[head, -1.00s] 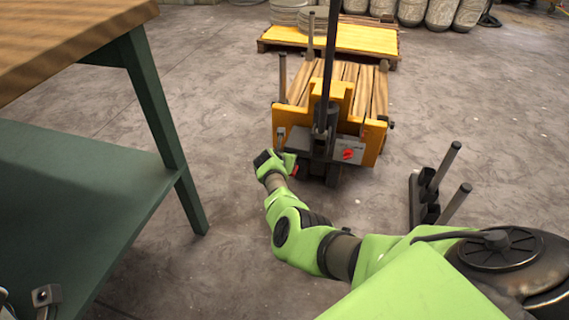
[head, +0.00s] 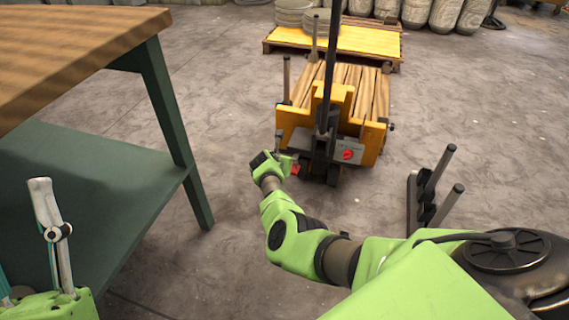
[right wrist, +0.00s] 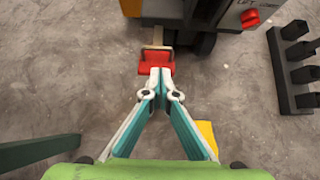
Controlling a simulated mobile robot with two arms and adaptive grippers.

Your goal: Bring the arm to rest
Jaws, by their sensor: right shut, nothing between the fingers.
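My right arm (head: 297,238) reaches forward over the floor toward the yellow lift cart. Its gripper (right wrist: 160,78) is shut and empty in the right wrist view, its fingertips at the lower edge of a red pedal-like piece (right wrist: 156,60). I cannot tell whether they touch it. In the head view the wrist largely hides this gripper. My left gripper (head: 50,230) stands up at the lower left, beside the table; its fingers are seen side-on, so its opening is unclear.
The yellow lift cart (head: 293,120) carries wooden boards. A wooden-topped table (head: 70,45) with a green shelf (head: 95,175) stands at left. A dark rack with upright posts (head: 430,195) is at right. A yellow pallet (head: 340,42) lies behind. Floor between table and cart is clear.

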